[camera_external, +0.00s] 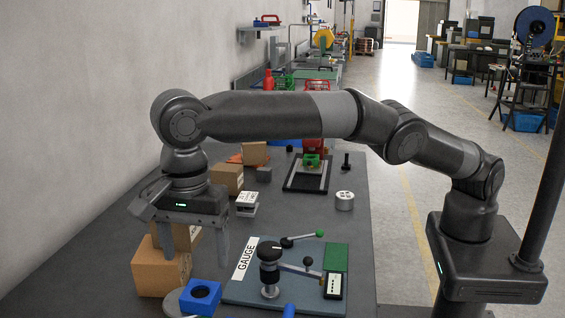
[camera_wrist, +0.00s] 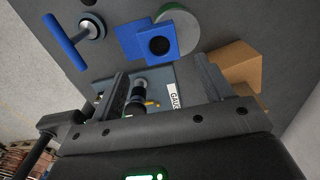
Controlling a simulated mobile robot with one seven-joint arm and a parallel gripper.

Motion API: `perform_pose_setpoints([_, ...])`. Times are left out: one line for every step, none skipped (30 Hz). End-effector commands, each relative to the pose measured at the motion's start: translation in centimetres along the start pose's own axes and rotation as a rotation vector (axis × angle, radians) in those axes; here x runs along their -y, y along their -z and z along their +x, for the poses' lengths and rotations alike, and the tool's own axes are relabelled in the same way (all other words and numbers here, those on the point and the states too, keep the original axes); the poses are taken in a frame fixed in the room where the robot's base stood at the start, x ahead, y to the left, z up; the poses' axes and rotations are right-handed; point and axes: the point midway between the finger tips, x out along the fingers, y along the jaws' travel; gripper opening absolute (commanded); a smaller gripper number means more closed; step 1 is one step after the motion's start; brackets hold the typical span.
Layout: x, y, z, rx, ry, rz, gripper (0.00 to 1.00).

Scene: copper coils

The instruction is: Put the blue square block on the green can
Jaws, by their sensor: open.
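The blue square block (camera_external: 200,297) has a dark round hole in its top and sits at the near edge of the external view, in front of the cardboard boxes. It also shows in the wrist view (camera_wrist: 171,33), just beyond the fingers. The green can (camera_wrist: 183,19) stands beside it in the wrist view, with a grey round top and a green side, partly covered by the block. In the external view only a grey round edge (camera_external: 170,306) shows left of the block. My gripper (camera_external: 194,248) is open and empty, pointing down above the block's far side, touching neither.
A cardboard box (camera_external: 160,270) stands close to my left finger. The gauge board (camera_external: 245,292) with levers and a knob lies right of the block. A blue T-handle (camera_wrist: 66,42) stands at the wrist view's upper left. Table between them is bare.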

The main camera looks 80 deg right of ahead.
Motion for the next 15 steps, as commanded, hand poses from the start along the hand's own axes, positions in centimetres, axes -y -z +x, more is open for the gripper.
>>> perform_pose_setpoints([0.3, 0.6, -0.5, 0.004, 0.003, -0.002, 0.72])
perform_pose_setpoints([0.5, 1.0, -0.9, 0.008, 0.005, -0.008, 0.72])
perform_pose_setpoints([0.8, 1.9, -1.7, 0.014, 0.009, -0.017, 0.72])
perform_pose_setpoints([1.1, 2.7, -2.4, 0.020, 0.012, -0.028, 0.72])
perform_pose_setpoints([1.4, 3.6, -3.1, 0.026, 0.015, -0.041, 0.72])
perform_pose_setpoints([1.8, 5.1, -4.2, 0.036, 0.022, -0.061, 0.72])
perform_pose_setpoints([2.1, 6.3, -5.1, 0.043, 0.027, -0.079, 0.72])
perform_pose_setpoints([2.3, 7.5, -6.0, 0.051, 0.034, -0.098, 0.72])
perform_pose_setpoints([2.5, 9.2, -7.2, 0.060, 0.043, -0.126, 0.72])
perform_pose_setpoints([2.6, 10.5, -8.0, 0.066, 0.051, -0.148, 0.72])
perform_pose_setpoints([2.7, 11.8, -8.8, 0.072, 0.058, -0.168, 0.72])
perform_pose_setpoints([2.6, 13.4, -9.8, 0.080, 0.069, -0.199, 0.72])
perform_pose_setpoints([2.5, 14.7, -10.6, 0.085, 0.077, -0.221, 0.72])
perform_pose_setpoints([2.4, 15.9, -11.2, 0.090, 0.085, -0.243, 0.72])
perform_pose_setpoints([2.1, 17.6, -12.2, 0.094, 0.098, -0.274, 0.72])
